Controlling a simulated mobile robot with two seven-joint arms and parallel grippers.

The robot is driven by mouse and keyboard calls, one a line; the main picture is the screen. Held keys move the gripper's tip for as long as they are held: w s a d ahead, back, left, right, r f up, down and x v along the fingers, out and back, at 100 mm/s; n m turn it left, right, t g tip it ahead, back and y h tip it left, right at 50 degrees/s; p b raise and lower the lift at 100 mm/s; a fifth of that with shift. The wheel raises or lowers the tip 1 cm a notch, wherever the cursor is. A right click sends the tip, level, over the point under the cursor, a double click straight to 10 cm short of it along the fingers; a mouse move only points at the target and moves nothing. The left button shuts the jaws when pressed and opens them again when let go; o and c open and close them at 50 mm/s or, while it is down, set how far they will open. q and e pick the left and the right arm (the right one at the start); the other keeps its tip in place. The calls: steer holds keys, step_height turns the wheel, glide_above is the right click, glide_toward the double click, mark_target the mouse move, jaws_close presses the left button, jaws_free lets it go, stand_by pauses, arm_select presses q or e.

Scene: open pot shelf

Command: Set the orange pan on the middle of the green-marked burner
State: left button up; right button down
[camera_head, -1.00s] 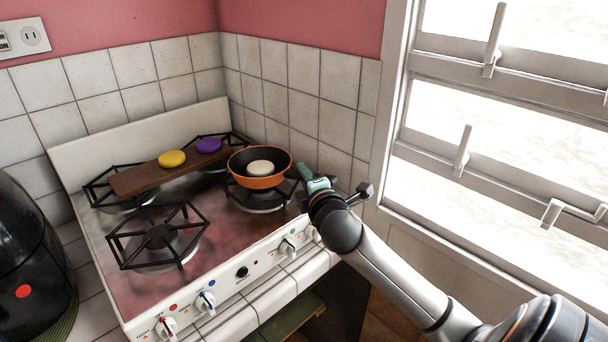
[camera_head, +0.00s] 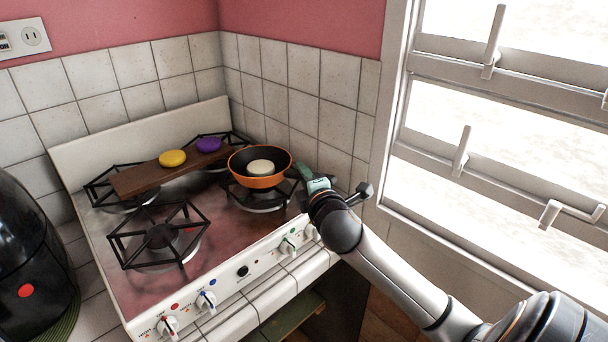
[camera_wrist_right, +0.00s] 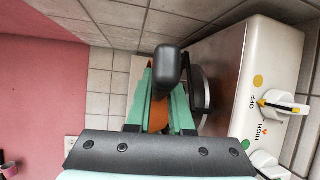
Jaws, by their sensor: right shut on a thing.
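The orange pan (camera_head: 258,183) is over the front right burner (camera_head: 262,203), set toward that burner's back edge. I cannot tell whether it touches the grate or hangs just above it. A pale round disc (camera_head: 261,167) lies in the pan. My right gripper (camera_head: 312,178), with teal fingers, is at the pan's right side. In the right wrist view, the gripper (camera_wrist_right: 164,100) is shut on the pan's black handle (camera_wrist_right: 167,62), and a strip of orange pan (camera_wrist_right: 158,115) shows between the fingers. No green mark is clear on any burner. My left gripper is out of view.
A wooden board (camera_head: 150,178) lies across the back burners with a yellow disc (camera_head: 172,158) and a purple disc (camera_head: 208,145). The front left burner (camera_head: 160,237) is empty. Knobs line the stove front; a green dot (camera_wrist_right: 245,144) marks one. A black appliance (camera_head: 28,255) stands left.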

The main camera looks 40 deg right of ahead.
steer(key=shift+f, duration=0.25)
stand_by(0.5)
steer(key=c, duration=0.8)
jaws_free()
steer(key=shift+o, duration=0.4)
steer(key=shift+f, duration=0.3)
steer(key=p+v, duration=0.1)
steer(key=v, duration=1.1)
steer(key=shift+s+r, duration=0.15)
steer(key=shift+s, duration=0.15)
steer(key=shift+a, duration=0.1)
